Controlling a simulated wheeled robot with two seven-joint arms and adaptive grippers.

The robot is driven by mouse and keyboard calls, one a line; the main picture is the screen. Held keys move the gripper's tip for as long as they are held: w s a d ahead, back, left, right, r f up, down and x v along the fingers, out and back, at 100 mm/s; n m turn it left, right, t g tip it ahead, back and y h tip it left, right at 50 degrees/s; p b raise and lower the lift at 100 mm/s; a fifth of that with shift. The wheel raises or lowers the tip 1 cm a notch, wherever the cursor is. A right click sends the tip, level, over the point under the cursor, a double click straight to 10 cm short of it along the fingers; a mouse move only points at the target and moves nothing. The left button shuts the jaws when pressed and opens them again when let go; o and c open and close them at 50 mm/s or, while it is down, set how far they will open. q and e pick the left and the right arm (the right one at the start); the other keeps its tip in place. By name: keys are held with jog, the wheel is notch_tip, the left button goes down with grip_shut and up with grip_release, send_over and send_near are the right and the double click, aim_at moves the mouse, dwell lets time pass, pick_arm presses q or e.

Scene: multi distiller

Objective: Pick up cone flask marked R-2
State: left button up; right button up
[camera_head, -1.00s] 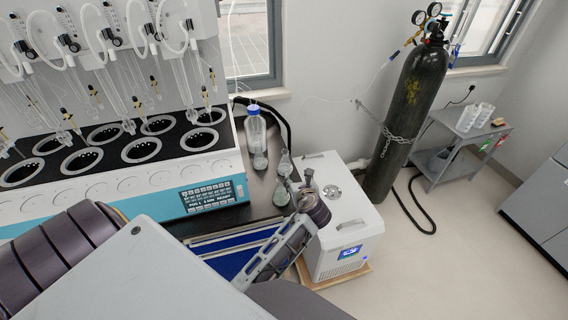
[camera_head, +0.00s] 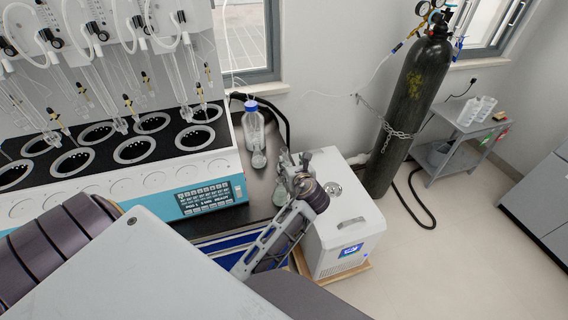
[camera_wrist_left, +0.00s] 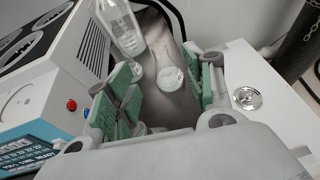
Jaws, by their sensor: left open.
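Small clear cone flasks stand on the dark counter strip in the head view. One flask (camera_head: 258,159) stands in front of the blue-capped bottle. Another flask (camera_head: 281,195) is nearer, partly covered by my left gripper (camera_head: 294,165), which hides part of the group. In the left wrist view, a cone flask (camera_wrist_left: 169,78) with a small label shows between the spread green finger pads of my left gripper (camera_wrist_left: 165,90). The pads appear apart from it. The label is too small to read, so I cannot tell which flask is R-2. My right gripper is not in view.
The blue-capped bottle (camera_head: 253,128) stands at the back of the counter. The distiller (camera_head: 212,197) borders it on the left, and a white box unit (camera_head: 345,220) on the right. A black gas cylinder (camera_head: 412,105) stands farther right. Blue trays (camera_head: 238,245) lie in front.

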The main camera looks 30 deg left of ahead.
aim_at(285, 153)
pick_arm(q)
jog(key=x, duration=0.8)
jog(key=shift+w+a+f, duration=0.1)
jog(key=shift+w+a, duration=0.05)
jog(key=shift+w, duration=0.05)
dwell(0.3)
jog(key=shift+a, duration=0.1)
jog(key=shift+x, duration=2.55)
jog(key=shift+s+f, duration=0.1)
jog(key=shift+f, duration=0.1)
grip_shut()
